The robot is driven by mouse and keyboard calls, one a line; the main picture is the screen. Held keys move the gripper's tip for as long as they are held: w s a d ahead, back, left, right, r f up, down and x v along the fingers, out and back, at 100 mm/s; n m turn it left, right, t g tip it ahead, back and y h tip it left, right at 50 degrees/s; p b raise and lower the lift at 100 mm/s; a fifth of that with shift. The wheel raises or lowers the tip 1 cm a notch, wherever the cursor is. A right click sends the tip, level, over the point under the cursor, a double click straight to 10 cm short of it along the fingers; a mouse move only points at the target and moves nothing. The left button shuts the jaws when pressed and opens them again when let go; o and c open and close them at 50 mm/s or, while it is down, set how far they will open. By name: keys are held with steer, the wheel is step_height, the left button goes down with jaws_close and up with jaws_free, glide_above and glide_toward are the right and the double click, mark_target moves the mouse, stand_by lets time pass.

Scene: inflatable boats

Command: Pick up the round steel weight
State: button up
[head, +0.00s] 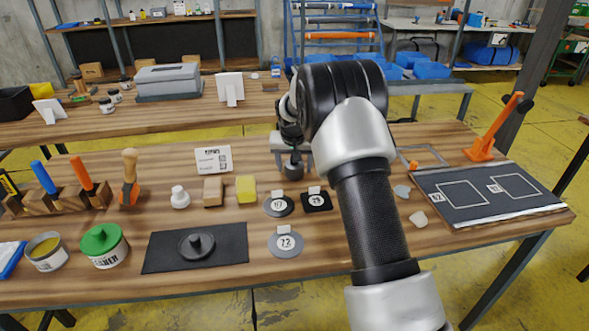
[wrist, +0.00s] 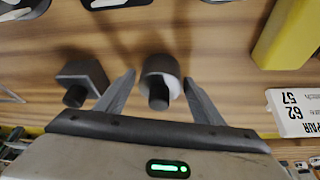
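The round steel weight (wrist: 158,72) is a short dark cylinder with a lighter rim and a knob. In the wrist view it stands between the two fingers of my gripper (wrist: 159,80), with a narrow gap showing on each side. My gripper is open and holds nothing. In the head view my gripper (head: 293,159) is over the far middle of the near table, and the weight (head: 293,171) shows under it. A second, angular dark weight (wrist: 82,76) stands outside the left finger in the wrist view. In the head view my arm hides part of this area.
A yellow block (head: 246,189) and a white printed card (head: 213,159) are left of the gripper. Round and square labelled discs (head: 279,205) lie nearer. A black mat (head: 161,252) bears a round knobbed part (head: 196,243). An orange-handled tool (head: 490,140) stands at right.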

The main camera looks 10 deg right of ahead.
jaws_close()
steer(key=shift+w+r, duration=0.1)
steer(key=shift+r, duration=0.15)
